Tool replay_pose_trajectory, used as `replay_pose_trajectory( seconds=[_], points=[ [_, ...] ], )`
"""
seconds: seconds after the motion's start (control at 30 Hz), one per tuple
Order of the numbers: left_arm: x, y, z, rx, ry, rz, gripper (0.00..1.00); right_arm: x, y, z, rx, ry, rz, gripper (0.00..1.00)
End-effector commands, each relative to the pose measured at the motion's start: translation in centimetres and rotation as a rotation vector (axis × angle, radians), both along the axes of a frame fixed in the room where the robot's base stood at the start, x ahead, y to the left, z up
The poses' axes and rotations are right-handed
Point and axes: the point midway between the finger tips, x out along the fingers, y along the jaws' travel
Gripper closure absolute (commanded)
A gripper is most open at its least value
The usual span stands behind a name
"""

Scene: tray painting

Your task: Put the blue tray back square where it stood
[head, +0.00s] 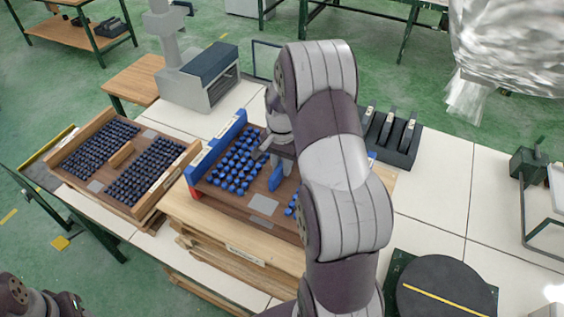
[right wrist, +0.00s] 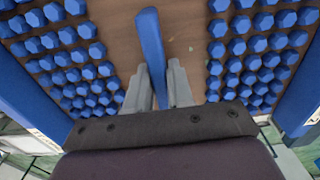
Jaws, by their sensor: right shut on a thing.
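The blue tray (head: 208,157) has a brown floor, blue side walls and rows of blue hexagonal pieces. It lies on a stack of wooden boards (head: 215,228) at the middle of the table. A blue upright handle (head: 276,178) stands in the tray's middle; it also shows in the right wrist view (right wrist: 150,45). My right gripper (head: 273,157) reaches down over the tray and is shut on this handle, one finger on each side in the right wrist view (right wrist: 160,80). My right arm hides the tray's right part.
A wooden tray with dark pieces (head: 172,182) lies to the left. A grey machine (head: 203,78) stands behind. A black rack (head: 392,135) is behind on the right, and a dark round plate (head: 440,290) is at the front right. White tabletop (head: 430,200) is clear between them.

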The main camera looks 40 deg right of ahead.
Motion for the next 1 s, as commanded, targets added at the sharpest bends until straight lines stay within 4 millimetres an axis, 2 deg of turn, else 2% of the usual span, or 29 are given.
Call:
replay_pose_trajectory(
  seconds=[0.07,0.1,0.17,0.2,0.43,0.53,0.57,0.77,0.83,0.93,1.0],
  points=[
    [0.0,0.0,-0.2,0.000,0.000,0.000,0.53,0.1,0.0,-0.2,-0.002,-0.003,0.000,1.00],
    [0.0,0.0,-0.2,0.000,0.000,0.000,0.53,0.0,0.0,-0.3,0.000,0.000,0.000,0.75],
    [0.0,0.0,-0.1,0.000,0.000,0.000,0.53,0.0,0.0,-0.2,0.000,0.000,0.000,0.56],
    [0.0,0.0,-0.1,0.000,0.000,0.000,0.53,0.0,0.0,-0.2,0.000,0.000,0.000,0.53],
    [0.0,0.0,-0.1,0.000,0.000,0.000,0.53,0.0,0.0,-0.2,0.000,0.000,0.000,0.53],
    [0.0,0.0,0.7,0.000,0.000,0.000,0.53,0.0,0.0,1.0,-0.001,-0.002,0.000,0.53],
    [0.0,0.0,0.0,0.000,-0.001,0.000,0.53,0.1,-0.1,0.9,-0.002,-0.005,0.000,0.53],
    [0.0,0.0,-2.4,0.000,0.000,0.000,0.53,0.1,-0.1,5.0,-0.003,-0.006,0.000,0.53],
    [0.0,0.0,-1.3,0.000,0.001,0.000,0.53,0.1,0.0,7.1,-0.002,-0.003,0.000,0.53],
    [0.0,0.0,-1.0,0.000,-0.001,0.000,0.53,0.0,0.3,7.9,0.000,-0.001,0.015,0.53],
    [0.0,0.0,-1.0,0.000,0.000,0.000,0.53,-0.5,2.1,7.9,-0.003,-0.009,0.100,0.53]
  ],
)
